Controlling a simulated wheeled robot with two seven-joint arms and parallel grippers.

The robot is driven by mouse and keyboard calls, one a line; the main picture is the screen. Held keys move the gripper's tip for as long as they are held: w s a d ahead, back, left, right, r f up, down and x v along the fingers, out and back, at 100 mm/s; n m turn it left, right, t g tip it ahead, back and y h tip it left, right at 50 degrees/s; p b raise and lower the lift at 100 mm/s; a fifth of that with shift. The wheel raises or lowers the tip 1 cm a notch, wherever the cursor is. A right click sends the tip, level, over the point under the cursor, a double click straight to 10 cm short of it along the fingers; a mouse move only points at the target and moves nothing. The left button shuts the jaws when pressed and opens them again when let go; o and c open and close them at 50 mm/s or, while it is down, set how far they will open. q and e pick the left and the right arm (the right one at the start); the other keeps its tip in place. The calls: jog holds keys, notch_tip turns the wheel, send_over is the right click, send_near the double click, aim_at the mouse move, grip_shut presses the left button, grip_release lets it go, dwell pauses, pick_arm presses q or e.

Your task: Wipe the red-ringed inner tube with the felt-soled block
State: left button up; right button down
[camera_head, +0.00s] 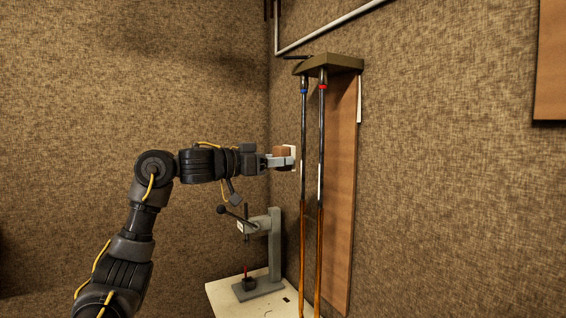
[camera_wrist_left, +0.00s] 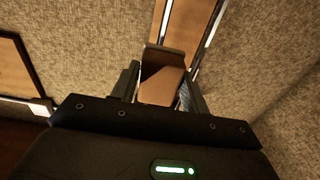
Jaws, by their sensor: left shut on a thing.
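The red-ringed inner tube (camera_head: 321,140) hangs upright from a bracket, with its red ring near the top. A blue-ringed tube (camera_head: 303,130) hangs beside it on the left. My left gripper (camera_head: 284,161) is shut on the felt-soled block (camera_head: 281,151), a brown block with a pale sole (camera_head: 293,156) facing the tubes. The sole is close to the left of the blue-ringed tube in the picture; I cannot tell whether it touches anything. In the left wrist view the block (camera_wrist_left: 160,86) sits between the fingers and hides part of what lies beyond. My right gripper is not in view.
The olive bracket (camera_head: 335,63) and a brown backboard (camera_head: 341,190) are on the right wall. Below stands a pale bench (camera_head: 225,296) with a grey lever press (camera_head: 274,245) under my left forearm. A pipe (camera_head: 330,22) runs above. Open air lies left of the tubes.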

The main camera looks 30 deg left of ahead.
pick_arm(q)
jog(key=shift+w, duration=0.1)
dwell(0.4)
jog(key=shift+w+d+r+p, duration=0.1)
jog(key=shift+w+d+p, duration=0.15)
jog(key=shift+w+p, duration=0.15)
jog(key=shift+f+p+x, duration=0.2)
jog(key=shift+p+x, duration=1.25)
jog(key=shift+x, duration=1.55)
jog(key=shift+p+x, duration=0.6)
jog(key=shift+x, duration=0.35)
jog(key=shift+d, duration=0.1)
notch_tip(320, 180, up, 4)
jog(key=p, duration=0.4)
jog(key=shift+s, duration=0.15)
